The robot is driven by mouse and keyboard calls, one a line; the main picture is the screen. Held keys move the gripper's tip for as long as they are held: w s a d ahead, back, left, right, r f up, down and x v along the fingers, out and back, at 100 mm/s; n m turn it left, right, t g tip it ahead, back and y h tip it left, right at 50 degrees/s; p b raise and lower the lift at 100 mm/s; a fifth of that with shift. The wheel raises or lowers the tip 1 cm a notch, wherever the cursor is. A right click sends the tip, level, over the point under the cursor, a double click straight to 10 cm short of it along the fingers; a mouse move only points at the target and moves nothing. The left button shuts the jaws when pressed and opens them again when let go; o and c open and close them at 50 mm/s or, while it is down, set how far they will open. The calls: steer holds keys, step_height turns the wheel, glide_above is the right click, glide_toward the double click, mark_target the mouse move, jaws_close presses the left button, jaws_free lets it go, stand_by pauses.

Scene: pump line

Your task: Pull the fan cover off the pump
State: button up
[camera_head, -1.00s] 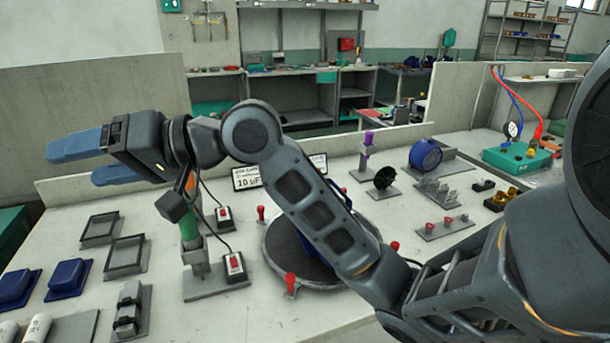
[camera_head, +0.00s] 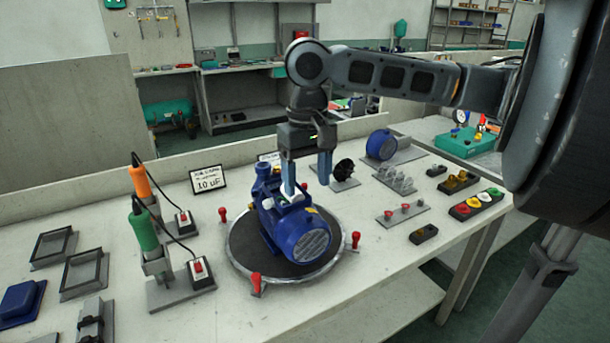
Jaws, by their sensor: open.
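The blue pump (camera_head: 268,205) lies on a round dark turntable (camera_head: 245,255) on the bench. Its fan cover (camera_head: 311,245), a round blue end with a pale grille, faces the front right and is on the pump. My gripper (camera_head: 307,190) points down over the pump, open, with two blue fingers. The left finger's tip is at a pale patch on top of the pump; the right finger is beside it to the right. I cannot tell whether the fingers touch the pump. Nothing shows between them.
Red clamps (camera_head: 257,284) stand around the turntable. Orange and green-handled tools (camera_head: 143,228) stand at left with switch boxes. A black fan (camera_head: 344,168) and a blue round part (camera_head: 381,144) stand behind right. A button row (camera_head: 476,204) lies at right.

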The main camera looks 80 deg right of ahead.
mark_target(307, 214)
steer(key=shift+f+b, duration=2.15)
steer(key=shift+f, duration=0.25)
steer(key=shift+f+p, duration=0.15)
steer(key=shift+p, duration=0.25)
steer(key=shift+f+b, duration=0.55)
steer(key=shift+f, duration=0.35)
steer(key=shift+p, duration=0.3)
jaws_close()
stand_by(0.4)
